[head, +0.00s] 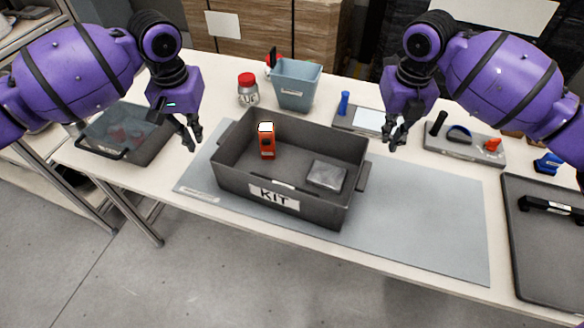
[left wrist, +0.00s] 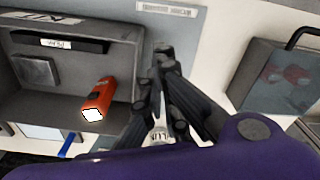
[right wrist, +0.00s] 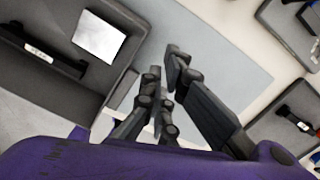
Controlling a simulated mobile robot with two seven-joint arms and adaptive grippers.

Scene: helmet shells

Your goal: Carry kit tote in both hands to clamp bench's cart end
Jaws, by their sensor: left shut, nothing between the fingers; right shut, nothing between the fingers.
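The grey kit tote (head: 232,188), labelled KIT, stands on the grey-blue mat on the bench. It holds an orange device (head: 267,142) and a clear-grey packet (head: 326,175). My left gripper (head: 192,140) is shut and empty, beside the tote's left end and apart from it. My right gripper (head: 394,138) is shut and empty, above and beyond the tote's right end. The left wrist view shows the tote's inside with the orange device (left wrist: 97,100) beside my shut fingers (left wrist: 160,60).
A grey bin with a handle (head: 150,140) stands at the bench's left end. A blue-grey bin (head: 297,85) and a red-lidded jar (head: 247,90) stand behind the tote. A tool tray (head: 465,148) and a dark tray (head: 545,250) lie right. The mat (head: 430,215) right of the tote is clear.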

